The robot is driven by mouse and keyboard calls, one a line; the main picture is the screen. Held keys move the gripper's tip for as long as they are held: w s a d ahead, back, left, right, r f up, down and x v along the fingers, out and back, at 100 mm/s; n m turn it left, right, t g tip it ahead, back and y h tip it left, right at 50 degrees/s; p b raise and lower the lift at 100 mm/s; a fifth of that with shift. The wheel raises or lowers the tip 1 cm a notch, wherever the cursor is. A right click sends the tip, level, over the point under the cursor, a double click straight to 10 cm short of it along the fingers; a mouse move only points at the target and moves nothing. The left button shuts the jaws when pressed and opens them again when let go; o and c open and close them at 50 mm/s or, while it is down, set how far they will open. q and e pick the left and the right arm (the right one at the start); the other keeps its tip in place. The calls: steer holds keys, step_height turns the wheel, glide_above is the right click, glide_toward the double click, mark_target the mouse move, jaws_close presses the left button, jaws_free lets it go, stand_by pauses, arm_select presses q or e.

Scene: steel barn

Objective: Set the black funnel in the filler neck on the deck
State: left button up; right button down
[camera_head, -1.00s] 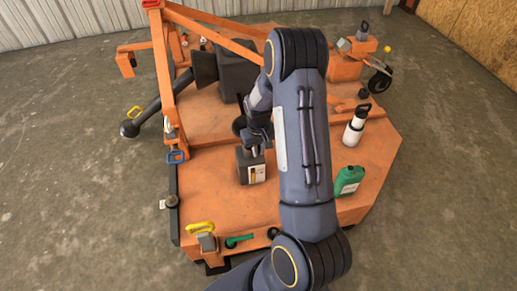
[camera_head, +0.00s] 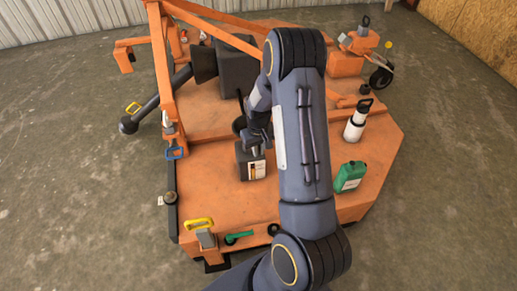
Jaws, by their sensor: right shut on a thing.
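The orange deck (camera_head: 225,205) fills the middle of the head view. My right arm reaches over it from the bottom, and its gripper (camera_head: 254,140) is shut, small and partly hidden behind the arm. The black funnel (camera_head: 239,124) shows as a dark rounded shape at the gripper's left side, held by it above the deck. Its lower part is hidden. I cannot tell which dark round fitting is the filler neck; one black round piece (camera_head: 274,229) sits at the deck's front edge. My left gripper is not in view.
A dark jug with a white label (camera_head: 251,164) stands just below the gripper. A white bottle (camera_head: 356,125) and a green can (camera_head: 349,177) stand on the right. A yellow handle (camera_head: 199,224) and green tool (camera_head: 239,238) are at front left. Orange bars (camera_head: 163,70) rise at left.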

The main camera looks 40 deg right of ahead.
steer(key=shift+f+b, duration=0.35)
steer(key=shift+f, duration=0.2)
steer(key=c, duration=1.4)
jaws_free()
steer(key=shift+r, duration=0.1)
step_height(320, 180, up, 8)
steer(key=shift+f+p, duration=0.1)
steer(key=shift+p, duration=1)
step_height(320, 180, up, 5)
steer(key=p, duration=0.4)
